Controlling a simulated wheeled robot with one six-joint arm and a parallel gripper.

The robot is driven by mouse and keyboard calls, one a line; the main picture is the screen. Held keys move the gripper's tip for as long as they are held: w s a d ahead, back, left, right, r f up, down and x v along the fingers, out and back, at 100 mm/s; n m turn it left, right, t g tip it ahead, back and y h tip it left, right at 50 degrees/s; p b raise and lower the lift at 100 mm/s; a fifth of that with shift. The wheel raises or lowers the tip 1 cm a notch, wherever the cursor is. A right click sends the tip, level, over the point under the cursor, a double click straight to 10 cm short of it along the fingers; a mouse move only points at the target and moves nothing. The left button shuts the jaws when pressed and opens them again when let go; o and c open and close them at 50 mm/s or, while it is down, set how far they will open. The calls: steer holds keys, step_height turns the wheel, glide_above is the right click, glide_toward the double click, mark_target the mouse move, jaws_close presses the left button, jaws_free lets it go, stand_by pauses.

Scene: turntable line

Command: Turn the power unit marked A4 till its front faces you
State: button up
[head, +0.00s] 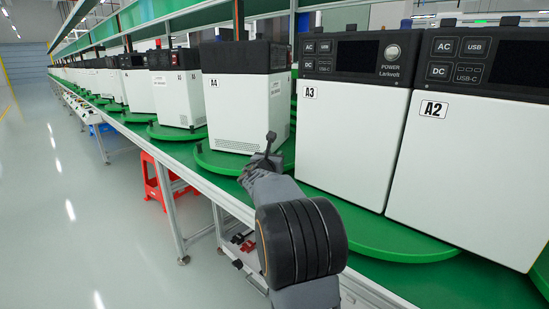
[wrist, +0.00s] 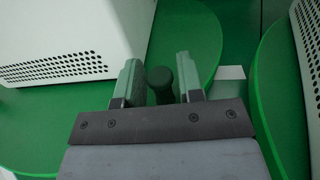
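The power unit marked A4 (head: 233,105) is a white box with a black top on a green turntable (head: 212,161). Its label is on the face towards me, which has small vent holes low down; no front panel with sockets shows on it. My gripper (head: 268,145) is at the turntable's near right edge, beside the unit. In the wrist view, a dark green upright peg (wrist: 160,85) stands between the two fingers of my gripper (wrist: 159,82), with a gap on each side. The fingers are open. The unit's vented lower corner (wrist: 65,40) shows at upper left.
Units A3 (head: 345,120) and A2 (head: 465,150) stand close on the right, control panels towards me. A3's turntable (wrist: 283,95) edge is right of my gripper. More units line the bench to the left. A red stool (head: 160,180) is under it; the aisle floor is clear.

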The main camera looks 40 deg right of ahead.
steer(key=shift+o, duration=0.8)
steer(key=p+v, duration=0.2)
steer(key=v, duration=1)
steer(key=shift+r, duration=0.15)
steer(key=shift+v, duration=0.9)
